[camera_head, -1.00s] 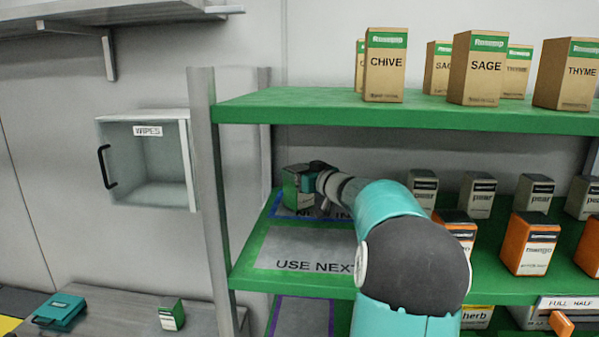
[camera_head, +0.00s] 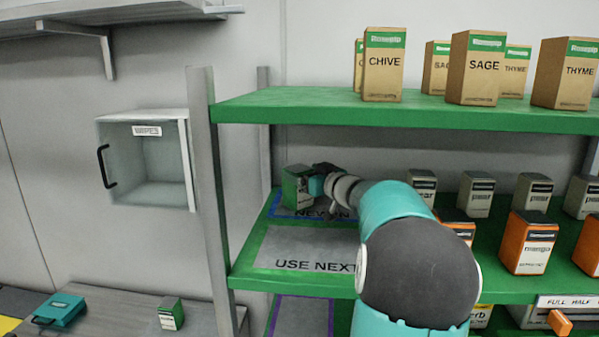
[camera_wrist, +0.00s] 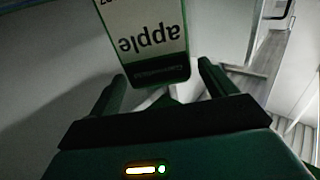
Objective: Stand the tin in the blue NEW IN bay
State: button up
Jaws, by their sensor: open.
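The tin (camera_head: 297,187), green with a pale label, stands upright at the back of the blue-edged NEW IN bay (camera_head: 330,215) on the middle green shelf. In the wrist view the tin (camera_wrist: 146,38) shows upside down, its label reading "apple". My gripper (camera_head: 317,184) is just right of the tin. In the wrist view my gripper's two fingers (camera_wrist: 161,84) are spread apart, with the tin's near end at their tips. Whether a finger touches it I cannot tell. My arm hides the right part of the bay and its lettering.
The USE NEXT bay (camera_head: 305,247) in front is empty where it shows. Grey tins (camera_head: 476,195) and orange tins (camera_head: 528,243) stand to the right. The upper shelf (camera_head: 400,113) with boxes hangs above my arm. A shelf post (camera_head: 211,190) rises at left.

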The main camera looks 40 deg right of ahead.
jog(key=s+a, duration=0.1)
jog(key=s, duration=0.8)
